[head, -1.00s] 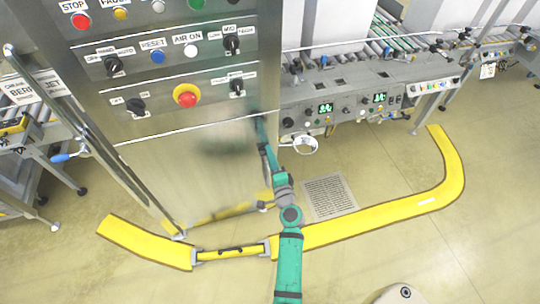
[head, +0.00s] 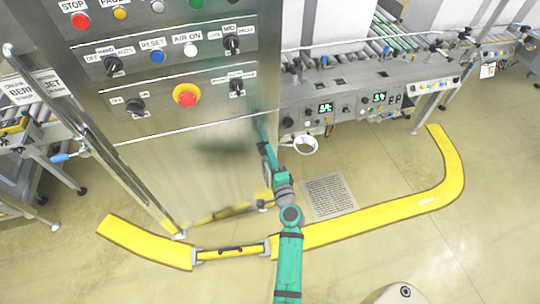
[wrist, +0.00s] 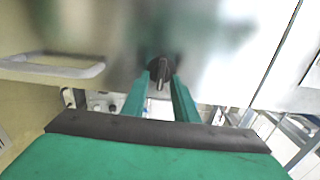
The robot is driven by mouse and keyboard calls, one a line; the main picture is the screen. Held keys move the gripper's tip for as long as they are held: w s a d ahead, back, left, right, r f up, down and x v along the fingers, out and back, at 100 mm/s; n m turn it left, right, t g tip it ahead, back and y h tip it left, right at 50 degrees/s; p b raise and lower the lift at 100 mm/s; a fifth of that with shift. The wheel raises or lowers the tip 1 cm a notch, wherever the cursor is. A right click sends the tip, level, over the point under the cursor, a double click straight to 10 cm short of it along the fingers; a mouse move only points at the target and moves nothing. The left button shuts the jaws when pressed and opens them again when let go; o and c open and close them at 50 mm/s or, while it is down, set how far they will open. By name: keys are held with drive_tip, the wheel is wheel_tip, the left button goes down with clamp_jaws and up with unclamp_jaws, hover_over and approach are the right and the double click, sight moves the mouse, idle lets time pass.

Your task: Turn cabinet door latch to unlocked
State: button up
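The latch (wrist: 161,70) shows in the wrist view as a dark round base with a narrow upright grey-black handle, on the shiny metal cabinet door. My gripper (wrist: 160,78) is open. Its two green fingers stand to the left and right of the latch handle, with a gap between them; whether either touches it I cannot tell. In the head view the steel cabinet door (head: 175,165) fills the left middle. My gripper (head: 262,128) is at the door's right edge, seen edge-on. The latch is hidden there.
The cabinet's panel has a red stop button (head: 186,96) and several switches above the door. A pale bar handle (wrist: 60,68) is left of the latch. A conveyor control desk (head: 350,100) stands close on the right. A yellow floor guard (head: 350,221) curves around in front.

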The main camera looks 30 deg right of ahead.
drive_tip(key=v, duration=1)
drive_tip(key=shift+s+a, duration=0.15)
drive_tip(key=shift+s, duration=0.25)
drive_tip(key=s+a+f+n+g+y, duration=0.1)
drive_tip(key=s+a+f+n, duration=0.25)
drive_tip(key=s+a, duration=0.35)
drive_tip(key=s+a+f+n+g+y, duration=0.1)
drive_tip(key=s+a+f+n+g, duration=0.1)
drive_tip(key=s+a+n, duration=0.5)
drive_tip(key=s+a+r+n+y, duration=0.1)
drive_tip(key=s+a+r+n, duration=0.4)
drive_tip(key=a, duration=0.3)
drive_tip(key=s+a+r+n+t+y, duration=0.1)
drive_tip(key=s+a+r+n+y, duration=0.1)
drive_tip(key=s+a+r+n, duration=0.4)
drive_tip(key=s+a+r, duration=0.1)
drive_tip(key=s+a, duration=0.1)
drive_tip(key=a, duration=0.1)
drive_tip(key=shift+r+y, duration=0.25)
drive_tip(key=shift+y, duration=0.05)
